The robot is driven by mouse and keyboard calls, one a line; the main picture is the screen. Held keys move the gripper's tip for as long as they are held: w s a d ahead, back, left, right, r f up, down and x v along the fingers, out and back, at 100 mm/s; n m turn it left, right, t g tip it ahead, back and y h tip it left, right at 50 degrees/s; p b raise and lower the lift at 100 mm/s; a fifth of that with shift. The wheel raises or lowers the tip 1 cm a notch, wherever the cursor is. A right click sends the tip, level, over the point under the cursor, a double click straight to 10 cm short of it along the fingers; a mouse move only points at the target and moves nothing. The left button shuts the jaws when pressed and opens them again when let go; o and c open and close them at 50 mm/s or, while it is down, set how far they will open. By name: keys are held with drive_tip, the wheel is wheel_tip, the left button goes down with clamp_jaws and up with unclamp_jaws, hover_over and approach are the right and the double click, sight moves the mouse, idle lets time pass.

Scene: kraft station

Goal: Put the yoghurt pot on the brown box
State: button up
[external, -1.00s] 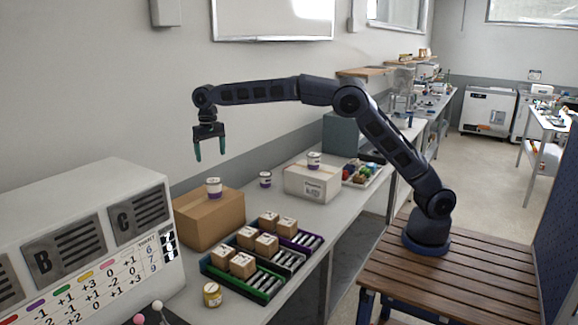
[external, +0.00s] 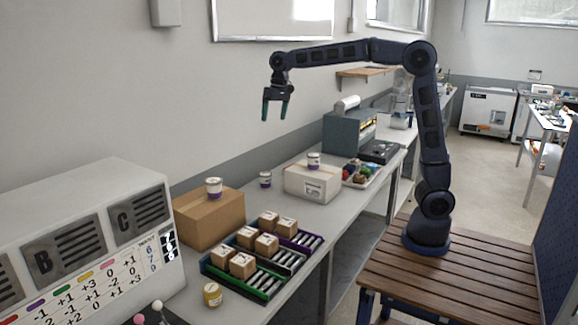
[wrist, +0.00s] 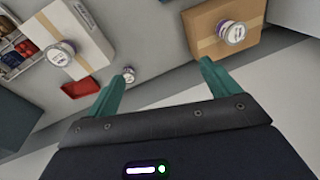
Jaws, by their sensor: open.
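The brown box (external: 212,222) stands at the left of the bench, with a white and purple pot (external: 214,188) upright on top. I cannot tell which of these is the yoghurt pot meant. My gripper (external: 275,114) is open, empty and high above the bench.
Trays (external: 262,281) with several lettered wooden blocks lie in front of the brown box. A yellow can (external: 212,294) stands near the bench's front. A tray of coloured items (external: 361,173) and a grey machine (external: 347,133) are farther back. The air around my gripper is clear.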

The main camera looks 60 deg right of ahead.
drive_tip(key=s+d+t, duration=0.1)
drive_tip(key=s+d, duration=0.5)
drive_tip(key=s, duration=0.3)
drive_tip(key=s+d+t, duration=0.1)
drive_tip(key=s+d, duration=0.5)
drive_tip(key=s, duration=0.4)
drive_tip(key=s+d+f, duration=0.2)
drive_tip(key=s+f, duration=0.1)
drive_tip(key=s, duration=0.3)
drive_tip(key=s+d+f+n+t+h, duration=0.1)
drive_tip(key=s+d+f, duration=0.1)
drive_tip(key=s+f, duration=0.2)
drive_tip(key=s+d+f+n, duration=0.1)
drive_tip(key=s+f, duration=0.3)
drive_tip(key=s, duration=0.6)
drive_tip(key=shift+s+d+f, duration=0.2)
drive_tip(key=shift+d, duration=0.25)
